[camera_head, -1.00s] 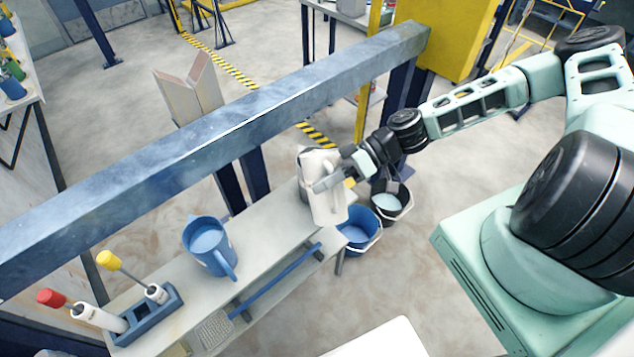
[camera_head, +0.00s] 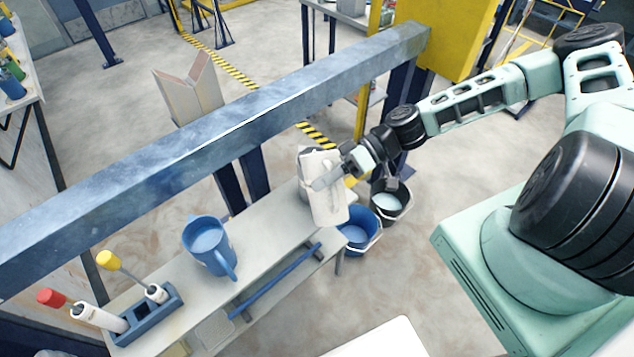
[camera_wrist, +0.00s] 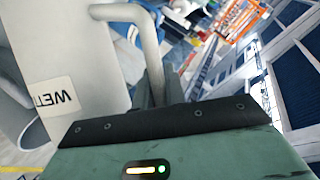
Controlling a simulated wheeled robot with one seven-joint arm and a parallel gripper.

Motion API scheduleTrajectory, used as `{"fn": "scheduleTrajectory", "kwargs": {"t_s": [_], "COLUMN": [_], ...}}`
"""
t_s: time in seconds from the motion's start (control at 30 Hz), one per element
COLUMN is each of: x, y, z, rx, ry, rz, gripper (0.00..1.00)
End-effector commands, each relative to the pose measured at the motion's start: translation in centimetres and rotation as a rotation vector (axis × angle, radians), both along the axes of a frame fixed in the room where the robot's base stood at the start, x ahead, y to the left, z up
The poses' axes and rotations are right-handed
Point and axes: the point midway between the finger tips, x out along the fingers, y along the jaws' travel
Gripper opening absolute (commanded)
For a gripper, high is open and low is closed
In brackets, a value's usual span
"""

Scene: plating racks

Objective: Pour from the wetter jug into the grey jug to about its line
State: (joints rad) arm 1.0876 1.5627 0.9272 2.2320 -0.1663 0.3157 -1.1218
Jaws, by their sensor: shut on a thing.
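My gripper (camera_head: 335,177) is shut on the handle of the white wetter jug (camera_head: 325,205) and holds it over the far right end of the bench. The wrist view shows the wetter jug (camera_wrist: 85,65) close up, with a partly cut-off "WETT" label, and its handle at my gripper (camera_wrist: 158,85). The jug's long side faces the head camera and it looks tilted; its mouth and any stream are not clear. A grey shape behind it, probably the grey jug (camera_head: 303,190), is mostly hidden; its line and level cannot be seen.
A blue jug (camera_head: 208,245) with pale blue liquid stands on the bench (camera_head: 262,222). A blue holder (camera_head: 150,318) with red- and yellow-topped tools is at the near left. Blue (camera_head: 357,232) and black (camera_head: 391,203) buckets stand beside the bench. A blue beam (camera_head: 220,130) crosses behind.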

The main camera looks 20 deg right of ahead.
Motion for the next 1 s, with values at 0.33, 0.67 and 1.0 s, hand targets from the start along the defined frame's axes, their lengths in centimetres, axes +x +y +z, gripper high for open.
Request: {"fn": "scheduleTrajectory", "kwargs": {"t_s": [0.33, 0.67, 1.0], "x": [-0.01, 0.12, 0.47], "y": [0.04, 0.03, -0.01], "z": [0.1, 0.23, 0.46], "rx": [0.002, 0.004, 0.012], "ry": [-0.001, 0.017, 0.07], "rz": [0.002, 0.002, 0.001], "gripper": [0.0, 0.0, 0.0]}}
